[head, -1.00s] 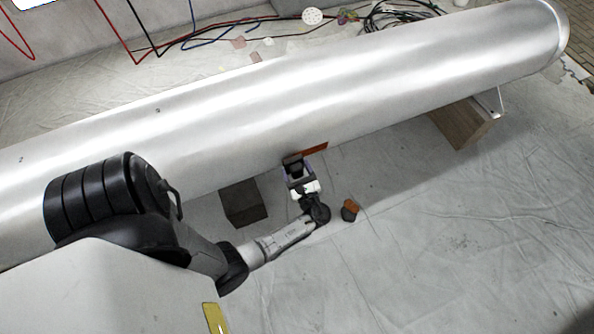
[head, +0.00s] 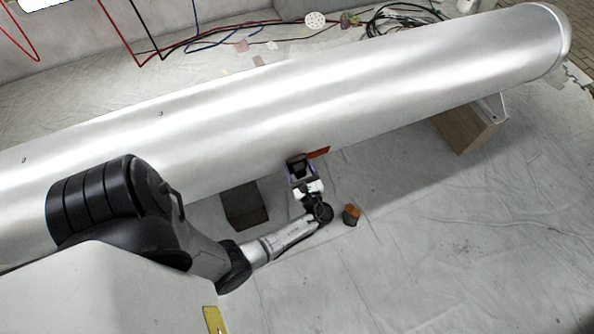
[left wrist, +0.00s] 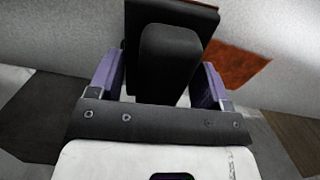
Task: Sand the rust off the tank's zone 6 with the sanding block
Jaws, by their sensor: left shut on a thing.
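The tank (head: 250,115) is a long silver cylinder lying across the head view. An orange-brown rust patch (head: 319,153) shows on its lower near side, and it also shows in the left wrist view (left wrist: 238,66), right of the block. My left gripper (head: 299,172) is shut on the black sanding block (left wrist: 168,62), which sits between its purple-sided fingers. The block is at the tank's side, by the left end of the patch. I cannot tell whether its face touches the tank, or how much rust it hides. No zone number is readable. My right gripper is not in view.
A dark support block (head: 244,204) and a wooden block (head: 470,126) stand at the tank's underside. A small dark object with an orange top (head: 351,214) is on the sheet right of my left wrist. Cables and hoses (head: 400,18) lie behind the tank. The right foreground floor is clear.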

